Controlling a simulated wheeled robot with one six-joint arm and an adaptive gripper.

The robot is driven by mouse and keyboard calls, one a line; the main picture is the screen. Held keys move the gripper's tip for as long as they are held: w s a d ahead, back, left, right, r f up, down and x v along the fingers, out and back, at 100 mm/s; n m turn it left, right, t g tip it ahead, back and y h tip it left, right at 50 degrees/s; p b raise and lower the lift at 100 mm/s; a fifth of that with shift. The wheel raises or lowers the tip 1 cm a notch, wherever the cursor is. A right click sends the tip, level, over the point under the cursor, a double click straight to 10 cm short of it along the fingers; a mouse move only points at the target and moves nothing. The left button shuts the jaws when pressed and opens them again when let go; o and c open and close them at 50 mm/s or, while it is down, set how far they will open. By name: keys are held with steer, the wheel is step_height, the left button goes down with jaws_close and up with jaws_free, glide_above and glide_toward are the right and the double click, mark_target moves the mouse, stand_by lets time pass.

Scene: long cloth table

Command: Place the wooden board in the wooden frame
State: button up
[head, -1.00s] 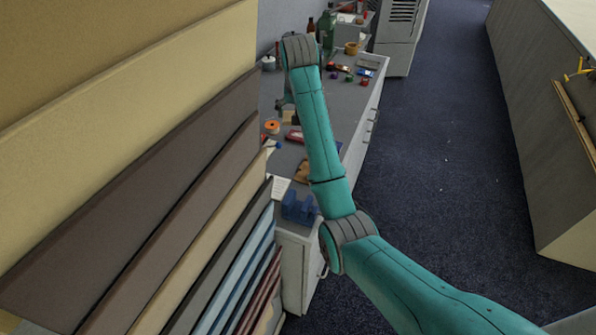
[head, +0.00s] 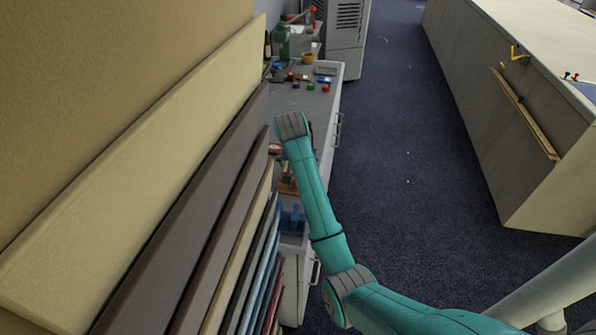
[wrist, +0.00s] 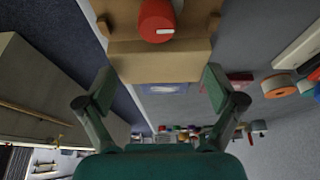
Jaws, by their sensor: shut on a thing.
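I cannot pick out the wooden frame with certainty in either view.
A cluttered grey desk (head: 313,103) stands ahead, with a blue holder (head: 292,220) at its near end. Large stacked panels (head: 150,140) fill the left. A grey-sided counter (head: 480,120) with a wooden rail (head: 525,115) stands right. Dark carpet (head: 400,190) between them is clear.

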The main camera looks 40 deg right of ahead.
steer(key=shift+f, duration=1.3)
steer(key=shift+f, duration=0.1)
steer(key=o, duration=0.8)
steer(key=v, duration=0.7)
steer(key=shift+r, duration=0.35)
steer(key=shift+s+d, duration=0.2)
steer(key=shift+s, duration=0.1)
